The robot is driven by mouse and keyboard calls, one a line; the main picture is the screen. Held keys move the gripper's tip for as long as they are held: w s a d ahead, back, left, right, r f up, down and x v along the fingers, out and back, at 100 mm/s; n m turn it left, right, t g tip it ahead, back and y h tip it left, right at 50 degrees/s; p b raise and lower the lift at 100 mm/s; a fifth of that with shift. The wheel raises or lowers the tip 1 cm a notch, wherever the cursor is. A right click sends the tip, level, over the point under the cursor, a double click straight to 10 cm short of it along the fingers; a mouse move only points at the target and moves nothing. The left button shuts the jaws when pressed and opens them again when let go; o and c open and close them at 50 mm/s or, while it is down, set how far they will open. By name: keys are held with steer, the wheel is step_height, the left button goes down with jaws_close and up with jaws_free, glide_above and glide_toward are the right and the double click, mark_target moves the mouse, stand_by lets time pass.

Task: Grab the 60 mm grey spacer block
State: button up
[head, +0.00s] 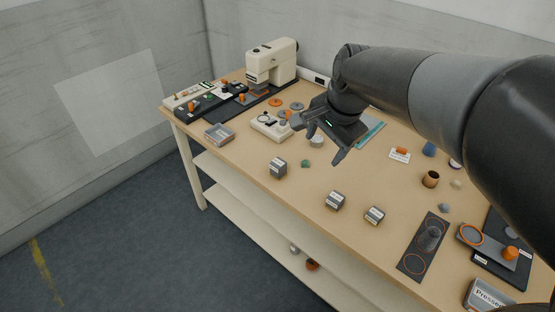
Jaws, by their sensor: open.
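Three grey blocks with white labels sit on the wooden table: one at the left near the front edge (277,168), one in the middle (335,201) and one to its right (375,216). The labels are too small to read, so I cannot tell which is the 60 mm spacer block. The left block looks the tallest. My gripper (326,145) is open and empty above the table, with its fingers pointing down. In the picture it is above and to the right of the left block, apart from all three.
A small green piece (306,163) lies right of the left block. A beige machine (272,62) stands at the back, with a shallow tray (219,133) at the left. A dark mat with circles (411,265) lies at the right.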

steer(key=w+a+f+m+g, duration=0.1)
steer(key=w+a+f+m, duration=0.1)
steer(key=w+f+m, duration=0.3)
steer(key=w+a+f+m+g, duration=0.1)
steer(key=w+a+m, duration=0.15)
steer(key=w, duration=0.45)
steer(key=m+g+h, duration=0.1)
steer(key=m, duration=0.8)
glide_above(278, 162)
step_height(278, 162, down, 12)
steer(key=shift+r, duration=0.2)
steer(key=shift+f, duration=0.35)
step_height(278, 162, down, 10)
steer(key=shift+f, duration=0.1)
steer(key=c, duration=1.1)
steer(key=shift+c, duration=0.2)
